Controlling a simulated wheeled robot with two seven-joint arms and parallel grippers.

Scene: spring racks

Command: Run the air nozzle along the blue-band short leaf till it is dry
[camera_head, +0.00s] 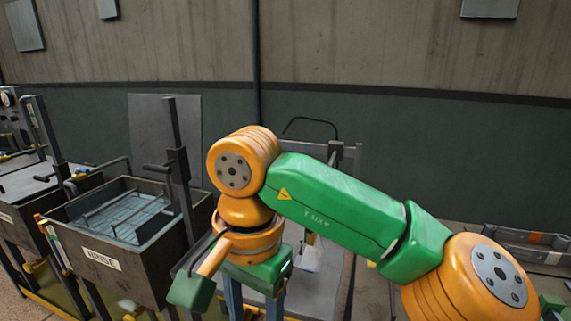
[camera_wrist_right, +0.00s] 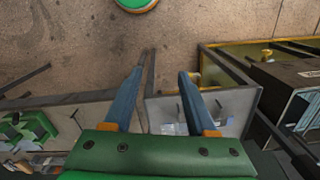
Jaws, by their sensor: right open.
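My right gripper (camera_head: 258,310) hangs from my orange and green arm in the middle of the head view, fingers pointing down. In the right wrist view its two blue fingers (camera_wrist_right: 158,85) stand apart with nothing between them. It is over a grey bench or tray (camera_wrist_right: 228,100) holding small pale items (camera_wrist_right: 182,128), too small to identify. I cannot pick out the air nozzle or the blue-band short leaf; my arm hides much of the bench. A thin black curved hose or rod (camera_head: 310,121) rises behind my arm. My left gripper is not identifiable.
A dark tank labelled "RINSE" (camera_head: 130,262), with a basket in bluish liquid, stands left of my gripper. A dark upright post (camera_head: 176,140) rises beside it. Grey bars with orange and white bands (camera_head: 535,238) lie at the right. A wall closes the back.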

